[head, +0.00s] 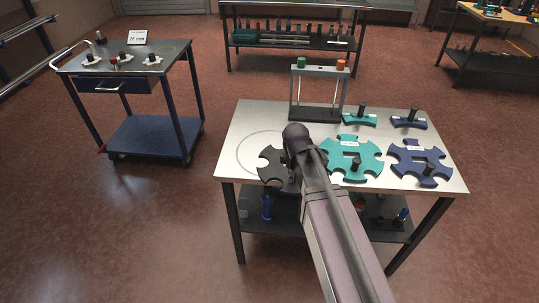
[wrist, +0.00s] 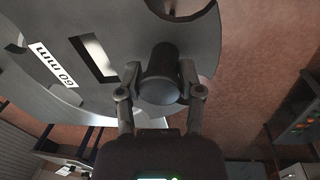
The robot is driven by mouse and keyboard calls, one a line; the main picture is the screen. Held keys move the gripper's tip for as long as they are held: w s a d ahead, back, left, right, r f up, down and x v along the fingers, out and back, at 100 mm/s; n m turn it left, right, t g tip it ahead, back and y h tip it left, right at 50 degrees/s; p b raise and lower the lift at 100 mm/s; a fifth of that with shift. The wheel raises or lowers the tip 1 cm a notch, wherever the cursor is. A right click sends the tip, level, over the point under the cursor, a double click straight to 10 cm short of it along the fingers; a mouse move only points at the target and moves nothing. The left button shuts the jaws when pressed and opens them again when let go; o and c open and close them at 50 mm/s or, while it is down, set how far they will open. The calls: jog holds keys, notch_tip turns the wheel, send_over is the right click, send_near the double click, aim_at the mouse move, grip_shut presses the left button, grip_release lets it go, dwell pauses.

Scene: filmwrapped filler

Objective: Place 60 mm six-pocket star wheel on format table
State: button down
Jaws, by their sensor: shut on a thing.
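The dark grey star wheel (head: 270,164) has rounded pockets at its rim and a slot. In the wrist view, the star wheel (wrist: 55,50) carries a white "60 mm" label. My gripper (wrist: 160,88) is shut on its black knob (wrist: 159,75). In the head view, my gripper (head: 296,150) and arm hide much of the wheel. The wheel overlaps the front left of a steel-topped table (head: 235,165), beside a ring outline drawn there. The wrist view shows floor past the wheel's edge; its exact height above the table is unclear.
A teal star wheel (head: 371,163) and a blue star wheel (head: 436,157) lie to the right. Teal (head: 352,121) and blue (head: 402,124) curved pieces lie behind them. A frame (head: 318,72) stands at the back. A blue cart (head: 80,68) with small parts stands left.

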aim_at(268, 154)
jog(key=w+a, duration=0.2)
jog(key=w, duration=0.2)
jog(key=w+a+f+b, duration=0.1)
jog(key=w+a, duration=0.5)
jog(key=w, duration=0.1)
jog(key=shift+w+a+f, duration=0.2)
jog(key=shift+w, duration=0.1)
jog(key=shift+w+a, duration=0.35)
jog(key=shift+w, duration=0.15)
jog(key=shift+f+b, duration=1.8)
jog(key=shift+b, duration=0.2)
jog(key=shift+f, duration=0.1)
jog(key=shift+c, duration=1.2)
grip_release()
jog(key=shift+r, duration=0.2)
notch_tip(268, 154, up, 12)
jog(key=s+p, duration=0.1)
jog(key=p, duration=1.1)
jog(key=shift+s+a, duration=0.15)
jog(key=shift+s, duration=0.15)
